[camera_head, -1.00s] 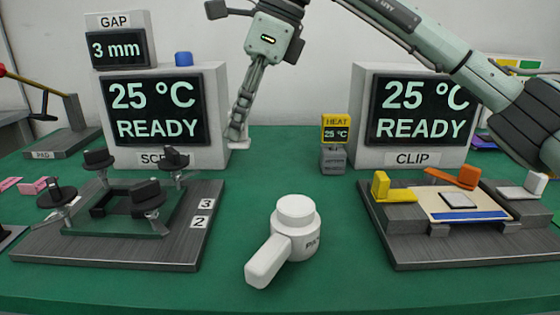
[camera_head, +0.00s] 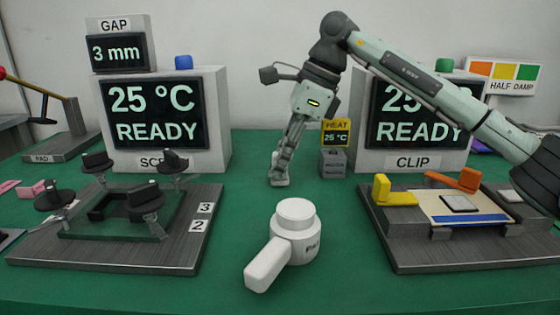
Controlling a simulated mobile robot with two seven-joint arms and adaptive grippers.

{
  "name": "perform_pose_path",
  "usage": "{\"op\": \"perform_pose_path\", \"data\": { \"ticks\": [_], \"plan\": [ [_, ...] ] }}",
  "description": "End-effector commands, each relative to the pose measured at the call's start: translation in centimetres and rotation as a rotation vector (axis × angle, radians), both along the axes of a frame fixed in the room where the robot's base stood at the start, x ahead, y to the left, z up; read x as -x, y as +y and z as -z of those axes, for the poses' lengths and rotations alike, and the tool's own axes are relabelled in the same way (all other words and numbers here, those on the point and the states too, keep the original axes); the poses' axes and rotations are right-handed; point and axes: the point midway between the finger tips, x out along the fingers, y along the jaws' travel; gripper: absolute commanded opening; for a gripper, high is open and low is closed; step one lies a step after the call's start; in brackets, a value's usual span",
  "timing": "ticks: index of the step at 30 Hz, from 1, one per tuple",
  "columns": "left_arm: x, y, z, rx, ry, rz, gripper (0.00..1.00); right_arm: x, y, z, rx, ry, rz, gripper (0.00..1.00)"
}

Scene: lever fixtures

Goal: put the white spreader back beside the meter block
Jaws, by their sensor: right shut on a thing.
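My right gripper (camera_head: 283,158) points down over the green table, left of the small block with the yellow HEAT 25 °C display (camera_head: 335,133). It is shut on a small pale piece, which I take to be the white spreader (camera_head: 278,182); the fingers hide most of it. The piece is low, at or just above the table; I cannot tell if it touches. The grey lower part (camera_head: 333,162) of the HEAT block, which I take to be the meter block, stands close to its right, with a gap. My left gripper is not in view.
A white round pot with a handle (camera_head: 293,228) stands at the front middle. A plate with black knobs (camera_head: 120,242) is at left, a clip fixture (camera_head: 410,250) at right. White READY display boxes (camera_head: 217,125) stand behind. Green table (camera_head: 250,195) around the pot is free.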

Motion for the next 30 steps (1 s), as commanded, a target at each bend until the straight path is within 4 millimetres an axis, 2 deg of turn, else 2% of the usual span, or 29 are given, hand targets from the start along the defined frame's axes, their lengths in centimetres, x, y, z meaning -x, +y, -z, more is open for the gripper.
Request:
{"op": "perform_pose_path", "data": {
  "ticks": [8,9,14,25,30],
  "plan": [
    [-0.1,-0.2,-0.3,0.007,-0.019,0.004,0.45,0.0,0.0,0.3,0.000,0.000,0.001,0.00],
    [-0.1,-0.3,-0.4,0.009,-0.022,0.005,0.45,0.0,0.0,0.3,0.000,0.000,0.001,0.19],
    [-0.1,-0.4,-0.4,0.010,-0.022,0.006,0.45,0.0,0.0,0.2,0.000,0.000,0.001,0.37],
    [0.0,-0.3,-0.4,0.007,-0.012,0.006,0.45,0.0,0.0,-0.1,-0.001,0.000,0.001,0.37],
    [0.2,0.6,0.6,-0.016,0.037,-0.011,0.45,-0.1,-1.0,-2.7,-0.002,-0.002,0.002,0.37]
  ]
}}
